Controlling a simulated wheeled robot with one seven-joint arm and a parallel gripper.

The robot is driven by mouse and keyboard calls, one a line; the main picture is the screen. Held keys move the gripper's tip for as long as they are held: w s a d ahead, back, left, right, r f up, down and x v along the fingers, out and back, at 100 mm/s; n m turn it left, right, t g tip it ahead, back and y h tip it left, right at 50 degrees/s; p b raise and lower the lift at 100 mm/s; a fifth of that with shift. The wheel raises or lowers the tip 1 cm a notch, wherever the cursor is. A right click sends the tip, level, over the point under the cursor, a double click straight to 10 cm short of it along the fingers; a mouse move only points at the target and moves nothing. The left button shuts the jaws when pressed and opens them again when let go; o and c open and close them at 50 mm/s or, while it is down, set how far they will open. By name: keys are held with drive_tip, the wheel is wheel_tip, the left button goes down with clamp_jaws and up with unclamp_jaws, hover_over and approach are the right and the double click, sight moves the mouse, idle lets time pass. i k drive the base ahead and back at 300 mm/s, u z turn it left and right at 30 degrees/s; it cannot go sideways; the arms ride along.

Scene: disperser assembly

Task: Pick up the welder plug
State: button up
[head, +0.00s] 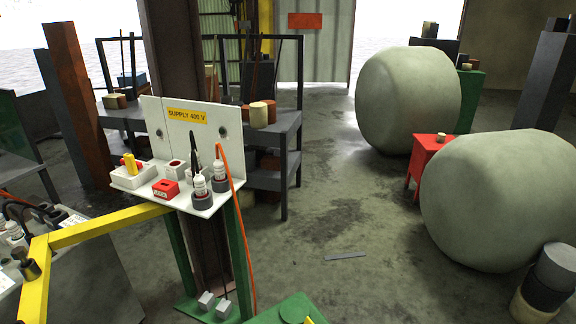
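Two white plugs stand upright in grey round sockets on the shelf of a white supply panel (203,124) marked "SUPPLY 400 V". The rear plug (219,170) has an orange cable running up and then down to the floor. The front plug (200,185) has a black cable arching up behind it. I cannot tell which of them is the welder plug; no readable label on either says so. A red socket block (165,188) with small unreadable lettering sits left of them, with its opening showing. My gripper is not in view.
A yellow bar (105,228) crosses in front of the panel. Green posts (240,250) hold the panel. Large round grey-green tanks (405,100) stand right; open floor (340,200) lies between.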

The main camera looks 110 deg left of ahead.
sight(199, 160)
drive_tip(key=i, duration=1.1)
drive_tip(key=u, duration=2.65)
drive_tip(key=i, duration=3.5)
drive_tip(key=u, duration=1.9)
drive_tip(key=i, duration=0.75)
drive_tip(key=u, duration=0.2)
